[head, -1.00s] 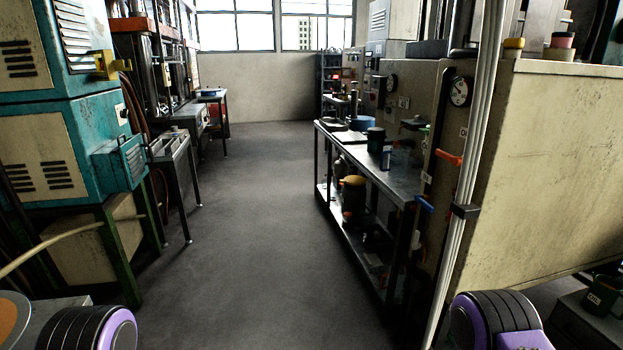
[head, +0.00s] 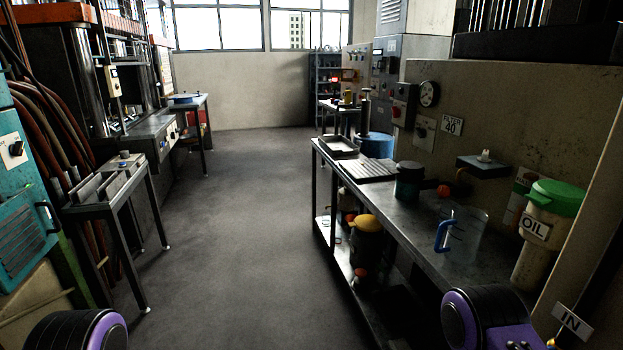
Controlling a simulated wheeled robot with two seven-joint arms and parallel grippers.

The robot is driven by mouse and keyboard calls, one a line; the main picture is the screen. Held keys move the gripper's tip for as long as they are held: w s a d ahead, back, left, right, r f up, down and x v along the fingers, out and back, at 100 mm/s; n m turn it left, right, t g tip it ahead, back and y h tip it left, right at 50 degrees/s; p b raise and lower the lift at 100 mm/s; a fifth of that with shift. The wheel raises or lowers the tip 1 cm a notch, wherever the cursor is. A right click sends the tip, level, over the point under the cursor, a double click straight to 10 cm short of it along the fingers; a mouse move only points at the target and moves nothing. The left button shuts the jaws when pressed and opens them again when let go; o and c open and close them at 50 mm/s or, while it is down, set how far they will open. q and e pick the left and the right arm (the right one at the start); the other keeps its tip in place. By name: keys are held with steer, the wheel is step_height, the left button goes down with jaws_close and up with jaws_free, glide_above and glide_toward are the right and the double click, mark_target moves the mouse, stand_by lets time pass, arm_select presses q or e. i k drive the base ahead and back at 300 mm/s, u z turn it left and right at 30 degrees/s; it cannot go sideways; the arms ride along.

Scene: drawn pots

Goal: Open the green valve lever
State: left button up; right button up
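I cannot make out a green valve lever in the head view. The clearest green thing is the lid (head: 560,198) of a cream container marked OIL (head: 535,240), at the right end of the metal bench (head: 415,232). A small red round part (head: 443,190) shows behind the bench top, too small to tell what it is. Neither of my grippers is in view. Only rounded black and purple parts of my own arms show at the bottom left and bottom right.
A clear jug with a blue handle (head: 445,236) and a dark jar (head: 408,180) stand on the bench. A lower shelf holds a yellow-lidded canister (head: 367,238). A metal stand (head: 112,203) is at left. The floor aisle (head: 230,230) between is clear.

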mark_target(379, 267)
steer(key=i, duration=0.25)
steer(key=u, duration=1.65)
steer(key=i, duration=1.05)
steer(key=z, duration=2.25)
steer(key=i, duration=0.7)
steer(key=u, duration=0.7)
steer(key=i, duration=0.85)
steer(key=z, duration=0.65)
steer(key=i, duration=0.55)
steer(key=z, duration=0.5)
